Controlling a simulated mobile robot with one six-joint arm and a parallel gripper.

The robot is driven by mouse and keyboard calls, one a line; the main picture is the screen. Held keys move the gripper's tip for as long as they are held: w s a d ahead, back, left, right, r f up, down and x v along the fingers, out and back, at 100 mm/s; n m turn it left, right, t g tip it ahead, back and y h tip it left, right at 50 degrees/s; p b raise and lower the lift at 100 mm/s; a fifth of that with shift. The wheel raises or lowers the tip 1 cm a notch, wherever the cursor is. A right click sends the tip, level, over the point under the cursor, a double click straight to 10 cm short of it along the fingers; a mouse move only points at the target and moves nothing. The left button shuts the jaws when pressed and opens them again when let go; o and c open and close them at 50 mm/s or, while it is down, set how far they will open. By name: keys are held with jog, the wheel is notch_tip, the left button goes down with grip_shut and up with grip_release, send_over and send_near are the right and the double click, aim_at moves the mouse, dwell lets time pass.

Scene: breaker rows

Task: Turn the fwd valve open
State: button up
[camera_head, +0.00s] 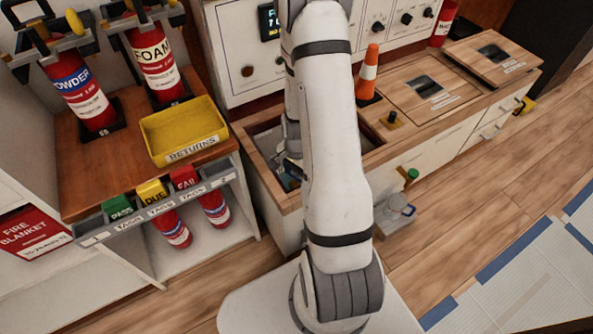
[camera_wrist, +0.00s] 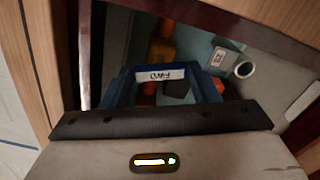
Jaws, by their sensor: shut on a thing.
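The fwd valve shows in the wrist view as a blue handle with a white FWD label (camera_wrist: 160,74), upside down in the picture. My gripper (camera_wrist: 165,88) is shut on this handle. In the head view my gripper (camera_head: 289,167) reaches down into the open hatch in the wooden counter, left of my arm. My arm and the hatch edge hide most of the valve there, and I cannot tell its turn angle.
The hatch has a wooden rim (camera_head: 258,185) close around my gripper. Inside are orange parts (camera_wrist: 161,52), a grey labelled block (camera_wrist: 222,57) and a white ring (camera_wrist: 244,69). An orange cone (camera_head: 369,72) stands right of my arm. A yellow returns tray (camera_head: 184,128) is left.

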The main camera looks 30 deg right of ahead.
jog(key=shift+m+p, duration=0.3)
jog(key=shift+m, duration=1.7)
jog(key=o, duration=1)
